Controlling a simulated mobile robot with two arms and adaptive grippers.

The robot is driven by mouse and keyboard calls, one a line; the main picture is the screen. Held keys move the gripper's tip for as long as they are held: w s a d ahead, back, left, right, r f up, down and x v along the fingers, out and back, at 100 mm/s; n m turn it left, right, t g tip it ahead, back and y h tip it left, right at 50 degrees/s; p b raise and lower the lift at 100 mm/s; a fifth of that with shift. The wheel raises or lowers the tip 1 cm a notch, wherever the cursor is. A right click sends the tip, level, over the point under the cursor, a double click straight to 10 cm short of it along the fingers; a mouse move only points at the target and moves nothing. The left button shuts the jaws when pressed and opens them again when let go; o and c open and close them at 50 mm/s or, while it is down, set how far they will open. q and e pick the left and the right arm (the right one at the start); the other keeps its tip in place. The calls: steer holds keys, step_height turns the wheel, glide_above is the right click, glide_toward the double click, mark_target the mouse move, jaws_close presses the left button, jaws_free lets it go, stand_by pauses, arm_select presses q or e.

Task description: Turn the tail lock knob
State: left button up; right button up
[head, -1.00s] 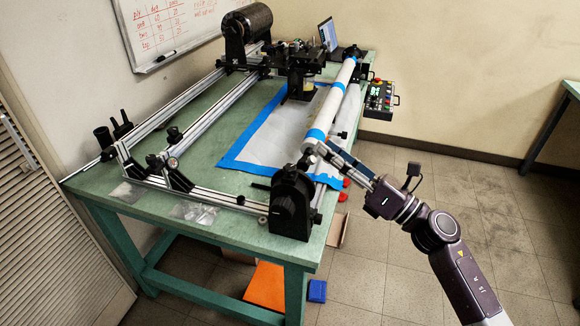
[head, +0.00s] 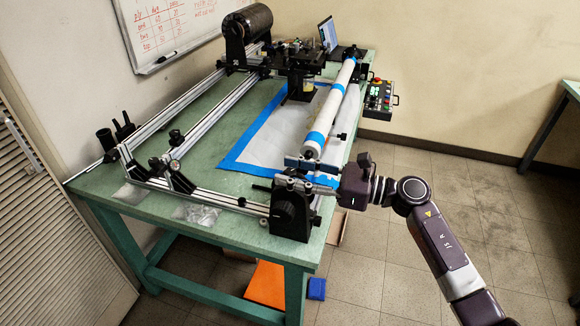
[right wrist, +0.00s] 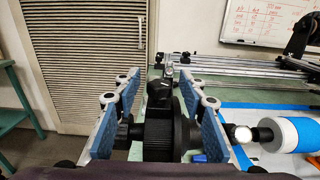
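The black tailstock (head: 290,212) stands at the near end of the winder, partly covered by my right gripper. My right gripper (head: 285,174) is open above its top, one finger to each side. In the right wrist view the blue-padded fingers of the gripper (right wrist: 160,100) are spread wide. A small black upright knob (right wrist: 159,92), which looks like the tail lock knob, shows between them, apart from both pads. A ribbed black wheel (right wrist: 160,136) of the tailstock is below it. My left gripper is not in view.
A white roll with blue bands (head: 330,115) runs back from the tailstock; its near end also shows in the right wrist view (right wrist: 300,133). A control box (head: 378,98) hangs at the right edge of the green table (head: 215,160). Floor to the right is clear.

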steer(key=shift+w+a, duration=0.1)
steer(key=shift+a, duration=0.15)
jaws_close()
